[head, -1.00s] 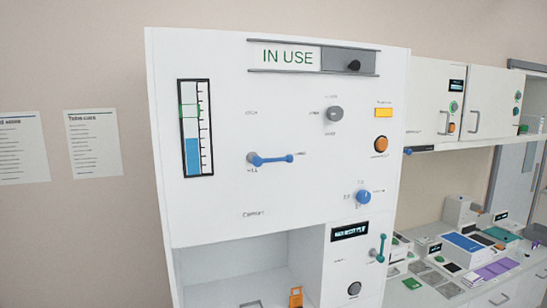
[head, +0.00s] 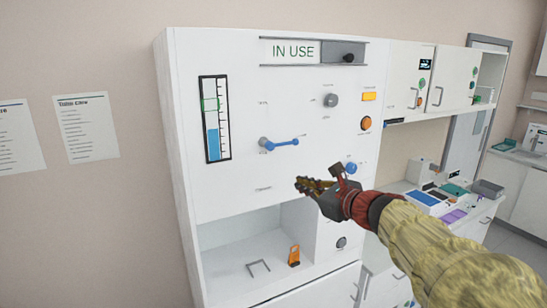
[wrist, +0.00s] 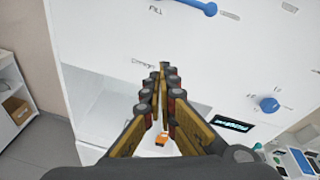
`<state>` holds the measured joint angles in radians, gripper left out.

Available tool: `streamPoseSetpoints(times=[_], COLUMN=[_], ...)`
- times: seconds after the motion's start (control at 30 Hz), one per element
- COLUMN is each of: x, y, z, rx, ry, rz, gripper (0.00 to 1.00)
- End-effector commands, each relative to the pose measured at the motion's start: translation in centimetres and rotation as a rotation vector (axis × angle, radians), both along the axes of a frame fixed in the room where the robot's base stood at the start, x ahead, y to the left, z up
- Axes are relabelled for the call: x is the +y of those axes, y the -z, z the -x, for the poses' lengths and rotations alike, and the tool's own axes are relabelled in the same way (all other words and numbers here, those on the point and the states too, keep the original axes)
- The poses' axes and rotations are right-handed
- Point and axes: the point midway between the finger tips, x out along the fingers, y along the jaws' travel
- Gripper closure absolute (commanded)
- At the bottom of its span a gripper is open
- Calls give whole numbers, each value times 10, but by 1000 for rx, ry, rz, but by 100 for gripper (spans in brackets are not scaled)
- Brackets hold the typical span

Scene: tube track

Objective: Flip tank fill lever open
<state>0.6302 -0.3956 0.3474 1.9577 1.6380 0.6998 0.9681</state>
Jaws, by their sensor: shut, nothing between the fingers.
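The blue fill lever (head: 280,143) is on the white cabinet's front panel, to the right of the tank gauge (head: 215,118). It points right from its grey pivot, tilted slightly up. My gripper (head: 299,184) is below and slightly right of the lever, in front of the panel, apart from it. In the wrist view, the lever (wrist: 192,6) shows at the top edge, partly cut off, beyond my gripper's fingertips (wrist: 163,66). The fingers are shut and empty. The gauge shows blue liquid below a green band.
A blue knob (head: 351,167) sits just right of my gripper. A grey knob (head: 330,100) and an orange button (head: 365,123) are higher up. Below the panel is an open bay with an orange object (head: 294,255). The panel left of my gripper is clear.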

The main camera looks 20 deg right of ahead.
Motion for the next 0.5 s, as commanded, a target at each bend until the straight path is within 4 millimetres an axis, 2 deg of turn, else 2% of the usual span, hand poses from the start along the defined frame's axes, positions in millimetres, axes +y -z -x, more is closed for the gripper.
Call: streamPoseSetpoints(times=[0.03,0.1,0.27,0.5], x=[-6,-11,-15,-14], y=[-14,-24,-26,-26], z=[-3,-5,-5,-5], rx=[-31,-55,-57,-55], ry=[37,77,110,113], rz=[-85,-196,-311,-334], gripper=[100,100,100,100])
